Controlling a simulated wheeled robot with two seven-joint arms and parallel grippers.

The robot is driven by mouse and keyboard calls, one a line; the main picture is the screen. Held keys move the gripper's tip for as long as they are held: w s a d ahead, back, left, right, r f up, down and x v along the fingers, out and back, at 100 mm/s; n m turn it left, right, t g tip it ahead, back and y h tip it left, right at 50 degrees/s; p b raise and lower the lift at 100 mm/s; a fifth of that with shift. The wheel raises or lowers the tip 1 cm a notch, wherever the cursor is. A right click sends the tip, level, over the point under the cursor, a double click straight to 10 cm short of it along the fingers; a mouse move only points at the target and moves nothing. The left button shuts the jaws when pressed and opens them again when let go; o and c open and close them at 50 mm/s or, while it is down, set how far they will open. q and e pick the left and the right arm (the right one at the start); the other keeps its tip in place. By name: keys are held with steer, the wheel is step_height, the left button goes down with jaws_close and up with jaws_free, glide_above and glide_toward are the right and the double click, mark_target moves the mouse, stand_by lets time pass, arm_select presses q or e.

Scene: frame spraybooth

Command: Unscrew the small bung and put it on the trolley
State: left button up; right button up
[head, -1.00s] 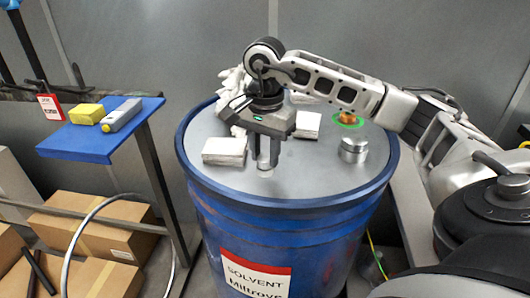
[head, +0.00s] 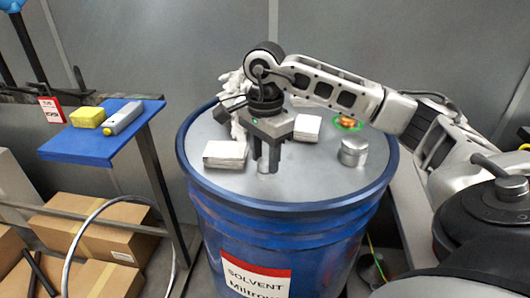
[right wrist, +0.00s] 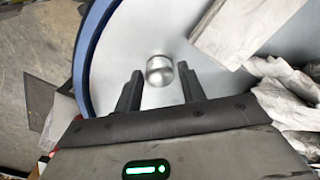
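The small bung, a silver metal knob (right wrist: 159,70), sits on the grey lid of the blue drum (head: 325,185). In the head view it is mostly hidden behind my right gripper (head: 266,168), which points down over the front of the lid. In the right wrist view the fingers of this gripper (right wrist: 161,75) are apart, one on each side of the bung, with a visible gap on both sides. A blue-topped stand, apparently the trolley (head: 75,148), is at the left. My left gripper is not in view.
A larger silver bung (head: 353,151) stands on the lid's right side, near an orange item on a green ring (head: 348,122). White blocks (head: 225,154) and crumpled cloth lie on the lid. A yellow sponge (head: 87,117) and grey bottle (head: 123,117) occupy the trolley's far part.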

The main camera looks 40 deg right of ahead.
steer(key=m, duration=0.5)
steer(key=shift+m+p, duration=0.3)
steer(key=shift+p, duration=0.1)
steer(key=m, duration=0.4)
steer(key=shift+p, duration=0.3)
steer(key=shift+r+m, duration=0.1)
steer(key=shift+m, duration=1)
steer(key=m+p, duration=0.1)
steer(key=m, duration=0.1)
steer(key=shift+m, duration=0.3)
steer(key=m, duration=0.3)
steer(key=shift+m+p, duration=0.3)
steer(key=m, duration=0.5)
steer(key=shift+p, duration=0.4)
steer(key=c, duration=0.6)
steer(key=n, duration=0.3)
steer(key=shift+n+b, duration=0.3)
steer(key=shift+b, duration=0.05)
steer(key=shift+c, duration=0.2)
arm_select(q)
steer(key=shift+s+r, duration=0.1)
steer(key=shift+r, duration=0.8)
arm_select(e)
steer(key=shift+n, duration=0.4)
